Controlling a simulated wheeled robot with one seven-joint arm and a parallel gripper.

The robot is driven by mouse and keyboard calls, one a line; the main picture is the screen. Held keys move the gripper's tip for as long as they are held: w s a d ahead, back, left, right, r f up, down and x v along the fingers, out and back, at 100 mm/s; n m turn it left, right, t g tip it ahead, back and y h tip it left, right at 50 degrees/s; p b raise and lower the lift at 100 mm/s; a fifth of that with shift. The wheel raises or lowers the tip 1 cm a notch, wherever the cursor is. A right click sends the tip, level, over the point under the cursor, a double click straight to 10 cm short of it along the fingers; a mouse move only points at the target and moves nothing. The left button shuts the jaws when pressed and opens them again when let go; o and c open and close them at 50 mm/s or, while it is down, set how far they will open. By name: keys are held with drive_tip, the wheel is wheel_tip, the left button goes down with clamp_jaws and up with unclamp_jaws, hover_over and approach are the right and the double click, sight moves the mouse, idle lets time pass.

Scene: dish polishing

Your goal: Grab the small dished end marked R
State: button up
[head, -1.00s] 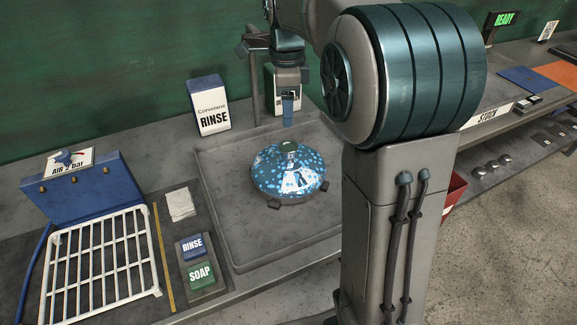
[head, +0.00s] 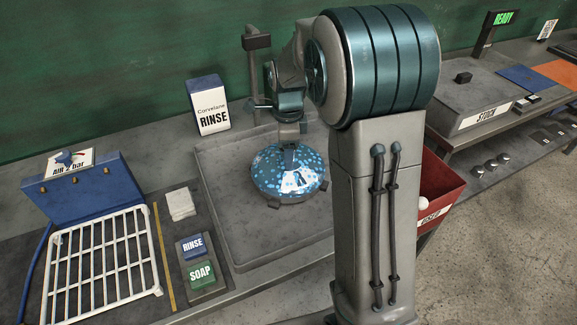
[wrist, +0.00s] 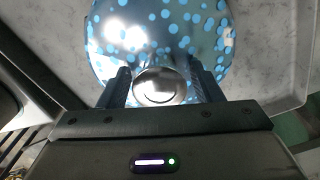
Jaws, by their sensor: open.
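A shiny dished end (head: 265,182) with light-blue spots sits dome-up in the grey tray (head: 228,247). It also fills the upper part of the wrist view (wrist: 115,40). I cannot read an R on it in either current view. My gripper (head: 289,152) is over the top of the dome, pointing down. In the wrist view my gripper (wrist: 161,75) is open, with a finger on each side of a round knob (wrist: 159,88) at the dome's top. A gap shows beside the knob. The knob is hidden by my gripper in the head view.
A Corvelane rinse box (head: 209,105) stands behind the tray. Rinse and soap pads (head: 201,272), a folded cloth (head: 181,204) and a white rack (head: 100,265) lie left. A red bin (head: 441,190) stands right of my column. Small shiny domes (head: 491,165) sit on the right shelf.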

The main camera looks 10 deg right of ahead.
drive_tip(key=c, duration=1.3)
drive_tip(key=shift+r, duration=0.2)
